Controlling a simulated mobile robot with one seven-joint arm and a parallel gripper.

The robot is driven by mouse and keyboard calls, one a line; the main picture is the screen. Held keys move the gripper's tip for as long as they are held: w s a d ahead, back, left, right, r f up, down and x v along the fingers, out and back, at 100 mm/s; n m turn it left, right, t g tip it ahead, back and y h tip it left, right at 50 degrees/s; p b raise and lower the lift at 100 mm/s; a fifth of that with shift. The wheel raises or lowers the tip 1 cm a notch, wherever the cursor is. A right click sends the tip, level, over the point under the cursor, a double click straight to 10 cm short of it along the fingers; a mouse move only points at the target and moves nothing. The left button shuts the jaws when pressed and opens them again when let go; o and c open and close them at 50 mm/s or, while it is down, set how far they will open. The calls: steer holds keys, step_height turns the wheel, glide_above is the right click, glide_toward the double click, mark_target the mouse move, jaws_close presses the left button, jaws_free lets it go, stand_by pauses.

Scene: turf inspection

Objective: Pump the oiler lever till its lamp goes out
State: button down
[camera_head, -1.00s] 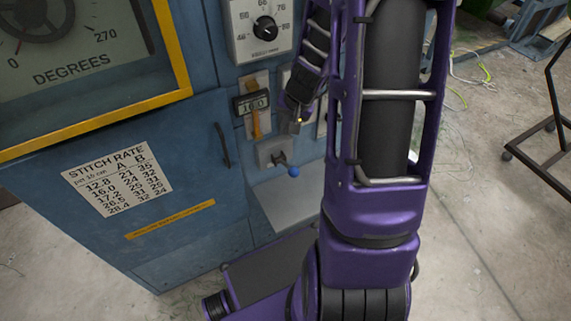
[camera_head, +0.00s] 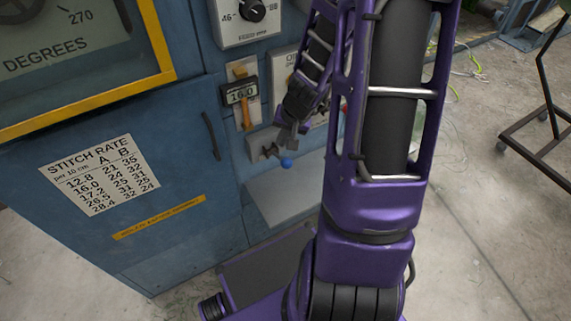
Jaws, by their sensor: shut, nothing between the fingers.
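The oiler lever (camera_head: 272,152) sticks out from a small grey plate on the blue machine front. It ends in a blue ball knob (camera_head: 286,163). My gripper (camera_head: 285,147) is shut and empty. Its fingertips are just above the knob in the picture; I cannot tell whether they touch it. The oiler's lamp is not clearly visible; my gripper and arm cover part of the panel to the right of the lever.
A dial box (camera_head: 246,20) is higher up. A grey ledge (camera_head: 285,195) lies below. A stitch rate chart (camera_head: 100,174) is on the cabinet door, left of a dark handle (camera_head: 210,136).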

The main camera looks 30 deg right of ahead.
mark_target(279, 157)
steer(key=shift+s+f+b, duration=0.2)
steer(key=shift+f+b, duration=0.25)
steer(key=shift+s+f+b, duration=0.2)
steer(key=shift+f+b, duration=0.2)
steer(key=shift+f, duration=0.05)
stand_by(1.5)
steer(key=shift+s+f+b, duration=0.2)
steer(key=shift+f+b, duration=0.2)
steer(key=shift+b, duration=0.3)
